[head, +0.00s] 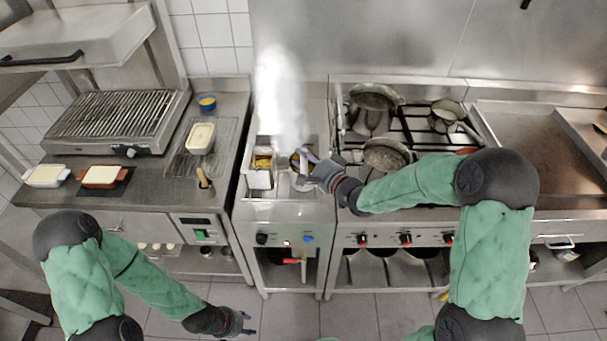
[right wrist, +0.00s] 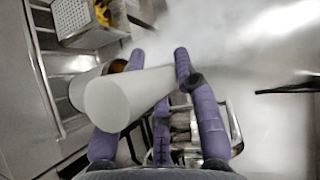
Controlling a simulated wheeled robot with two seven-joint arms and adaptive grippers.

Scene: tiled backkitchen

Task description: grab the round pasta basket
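The round pasta basket (head: 294,161) sits in the right part of the steaming pasta cooker, with yellow pasta inside. My right gripper (head: 308,167) is just right of it and partly covers it. In the right wrist view, a thick pale grey handle (right wrist: 125,100) crosses the space between the purple fingers (right wrist: 160,56). The fingers stand apart; I cannot tell whether they touch the handle. The round basket's rim (right wrist: 85,88) shows partly behind the handle's end. My left gripper (head: 245,324) is low in front of the counters, open and empty.
A square pasta basket (head: 259,179) stands left of the round one; its perforated wall shows in the right wrist view (right wrist: 85,20). The stove with several pans (head: 386,155) is on the right. A grill (head: 115,118) is on the left. Steam blurs the area above the cooker.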

